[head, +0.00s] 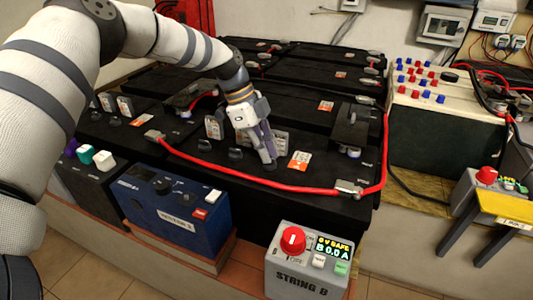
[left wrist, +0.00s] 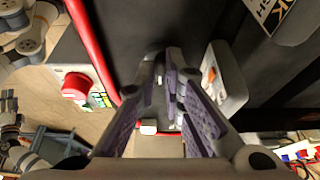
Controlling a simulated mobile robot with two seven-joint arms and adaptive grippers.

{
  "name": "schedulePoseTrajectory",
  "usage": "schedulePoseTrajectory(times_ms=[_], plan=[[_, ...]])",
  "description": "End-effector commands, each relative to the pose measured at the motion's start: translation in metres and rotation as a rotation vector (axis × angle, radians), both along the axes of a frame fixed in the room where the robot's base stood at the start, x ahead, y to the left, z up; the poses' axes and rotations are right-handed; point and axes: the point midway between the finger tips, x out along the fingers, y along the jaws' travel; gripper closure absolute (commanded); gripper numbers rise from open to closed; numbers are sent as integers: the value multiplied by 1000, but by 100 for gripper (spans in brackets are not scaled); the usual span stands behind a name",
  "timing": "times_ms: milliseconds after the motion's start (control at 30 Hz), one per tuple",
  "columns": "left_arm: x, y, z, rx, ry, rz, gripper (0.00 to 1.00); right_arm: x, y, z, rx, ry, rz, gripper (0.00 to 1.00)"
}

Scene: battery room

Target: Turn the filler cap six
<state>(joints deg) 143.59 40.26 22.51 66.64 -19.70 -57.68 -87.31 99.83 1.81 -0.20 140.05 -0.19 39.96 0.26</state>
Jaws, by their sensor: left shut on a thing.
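My left gripper (head: 268,160) reaches down onto the front black battery (head: 325,205). Its fingers are shut on a small dark filler cap at the right end of the cap row. The cap is mostly hidden by the fingers in the head view. In the left wrist view the gripper (left wrist: 162,58) shows its two fingers close together at their tips, with a dark round piece between them. Another dark filler cap (head: 236,154) stands free to the left. I cannot read any cap number. My right gripper does not show clearly in either view.
A red cable (head: 250,182) runs along the battery front, close to the gripper; it also shows in the left wrist view (left wrist: 92,45). An orange-white label (head: 299,160) lies to the right. A String B box (head: 305,275) and a blue box (head: 170,212) stand in front.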

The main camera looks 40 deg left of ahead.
Motion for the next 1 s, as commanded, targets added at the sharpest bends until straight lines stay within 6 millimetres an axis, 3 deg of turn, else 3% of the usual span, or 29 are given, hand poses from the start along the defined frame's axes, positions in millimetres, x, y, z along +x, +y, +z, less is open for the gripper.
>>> schedulePoseTrajectory(times_ms=[633, 667, 733, 1000], plan=[[0, 0, -1, 1, 3, -46, 100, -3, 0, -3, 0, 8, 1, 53], [0, 0, -1, 1, 3, -46, 86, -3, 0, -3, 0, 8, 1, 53], [0, 0, -1, 1, 3, -46, 71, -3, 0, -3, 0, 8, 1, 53], [0, 0, 0, 1, 1, -45, 71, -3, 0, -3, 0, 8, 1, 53]])
